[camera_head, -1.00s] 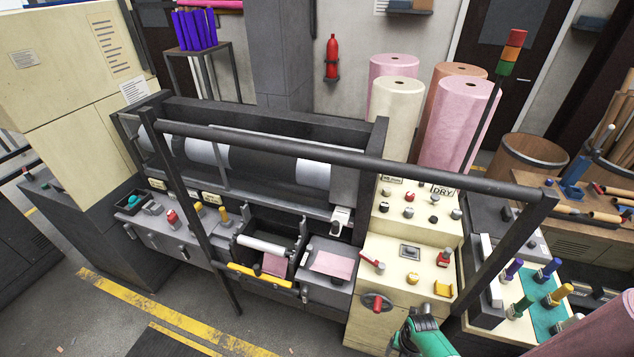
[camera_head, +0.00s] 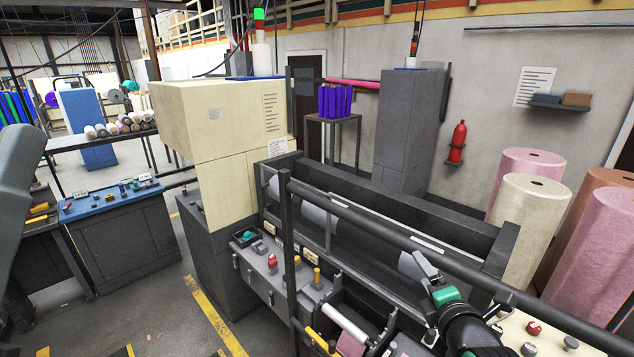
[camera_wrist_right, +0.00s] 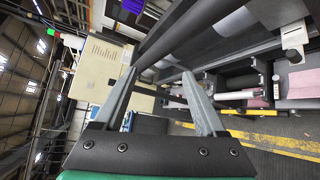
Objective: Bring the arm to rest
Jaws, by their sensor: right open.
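My right gripper (camera_head: 424,264) shows at the lower right of the head view, a grey-fingered jaw on a dark and green wrist. It is raised in front of the roller machine, close to the machine's dark rail (camera_head: 376,229) in the picture. I cannot tell whether they touch. In the right wrist view the two grey fingers (camera_wrist_right: 160,76) stand apart with nothing held between them. The rail (camera_wrist_right: 180,35) crosses just beyond the fingertips there. A grey rounded link at the left edge of the head view looks like my left arm; its gripper is out of view.
The machine's control panel (camera_head: 262,276) with knobs lies below the rail. A cream cabinet (camera_head: 210,125) stands left of it. Large felt rolls (camera_head: 533,215) stand at the right. A blue-topped console (camera_head: 115,205) is at the left, with open floor (camera_head: 150,310) before it.

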